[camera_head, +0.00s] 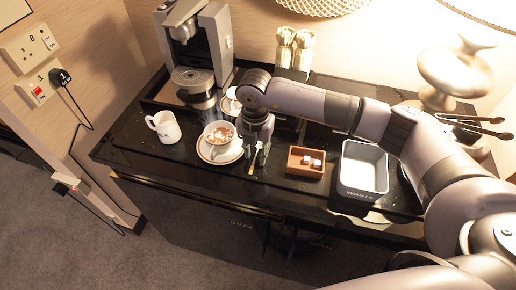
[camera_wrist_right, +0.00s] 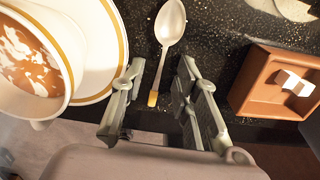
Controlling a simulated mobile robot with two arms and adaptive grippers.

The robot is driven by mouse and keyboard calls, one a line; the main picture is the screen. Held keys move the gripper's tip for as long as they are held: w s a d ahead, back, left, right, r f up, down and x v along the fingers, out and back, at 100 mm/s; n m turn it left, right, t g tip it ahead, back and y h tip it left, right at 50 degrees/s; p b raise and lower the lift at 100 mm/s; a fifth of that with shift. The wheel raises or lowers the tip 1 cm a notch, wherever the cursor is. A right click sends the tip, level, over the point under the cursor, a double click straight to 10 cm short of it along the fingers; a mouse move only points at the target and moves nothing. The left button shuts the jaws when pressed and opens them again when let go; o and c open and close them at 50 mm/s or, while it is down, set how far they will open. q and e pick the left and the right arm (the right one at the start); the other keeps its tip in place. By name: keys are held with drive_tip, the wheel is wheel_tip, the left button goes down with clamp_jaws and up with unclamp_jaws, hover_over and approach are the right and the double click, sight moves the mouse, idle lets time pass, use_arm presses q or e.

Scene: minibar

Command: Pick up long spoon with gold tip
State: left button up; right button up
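The long spoon (camera_wrist_right: 163,55) lies on the black counter, its bowl away from me and its gold tip towards my gripper in the right wrist view. It also shows in the head view (camera_head: 253,161), small beside the saucer. My right gripper (camera_wrist_right: 158,82) is open, with one finger on each side of the spoon's handle and gold end. Neither finger visibly touches the spoon. In the head view my right gripper (camera_head: 258,150) points down between the saucer and the brown box. My left gripper is not in view.
A cocoa cup (camera_head: 219,134) on a gold-rimmed saucer (camera_head: 220,159) stands close left of the gripper. A brown box (camera_head: 305,172) with white cubes is to the right, then a grey waste bin (camera_head: 362,190). A white mug (camera_head: 164,127) and coffee machine (camera_head: 196,50) stand left.

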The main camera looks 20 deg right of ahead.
clamp_jaws()
drive_tip(key=shift+r, duration=0.15)
